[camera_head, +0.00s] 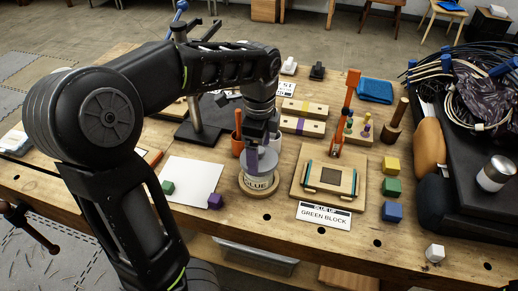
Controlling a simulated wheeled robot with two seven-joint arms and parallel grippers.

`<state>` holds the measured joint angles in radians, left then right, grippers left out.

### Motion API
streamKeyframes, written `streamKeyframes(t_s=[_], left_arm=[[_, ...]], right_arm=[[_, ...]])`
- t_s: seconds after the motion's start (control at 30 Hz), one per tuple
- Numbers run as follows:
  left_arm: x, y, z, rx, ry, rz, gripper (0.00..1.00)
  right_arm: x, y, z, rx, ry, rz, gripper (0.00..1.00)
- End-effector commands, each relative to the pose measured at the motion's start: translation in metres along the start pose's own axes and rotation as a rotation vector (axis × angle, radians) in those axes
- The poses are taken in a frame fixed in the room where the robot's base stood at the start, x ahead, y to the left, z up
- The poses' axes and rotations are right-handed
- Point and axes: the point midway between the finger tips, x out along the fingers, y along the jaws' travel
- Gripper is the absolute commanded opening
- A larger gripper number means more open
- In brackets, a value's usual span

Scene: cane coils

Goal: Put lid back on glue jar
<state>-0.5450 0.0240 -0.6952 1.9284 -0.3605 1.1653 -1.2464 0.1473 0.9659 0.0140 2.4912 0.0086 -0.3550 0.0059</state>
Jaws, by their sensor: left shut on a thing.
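The glue jar (258,186), with a white label reading GLUE, stands upright on a round wooden base near the middle of the bench. My left gripper (262,146) points down directly over the jar, shut on the pale grey lid (267,160). The lid is at the jar's mouth, partly hidden by the fingers. A purple upright strip shows at its left side. I cannot tell whether the lid touches the rim or is a little above it. My right gripper is not in view.
A wooden frame fixture (302,185) stands right of the jar, behind a GREEN BLOCK card (323,216). Front bench is mostly clear.

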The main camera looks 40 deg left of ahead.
Motion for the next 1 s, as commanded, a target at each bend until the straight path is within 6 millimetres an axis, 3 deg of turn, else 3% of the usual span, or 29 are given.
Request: streamKeyframes(t_s=[0.87,0.9,1.0], left_arm=[[0.0012,0.0,0.0002,0.0,0.0,0.0,0.45],[0.0012,0.0,0.0002,0.0,0.0,0.0,0.87],[0.0012,0.0,0.0002,0.0,0.0,0.0,0.95]], right_arm=[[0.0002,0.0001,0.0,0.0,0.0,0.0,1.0],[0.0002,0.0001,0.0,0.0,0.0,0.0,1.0],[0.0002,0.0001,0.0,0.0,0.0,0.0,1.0]])
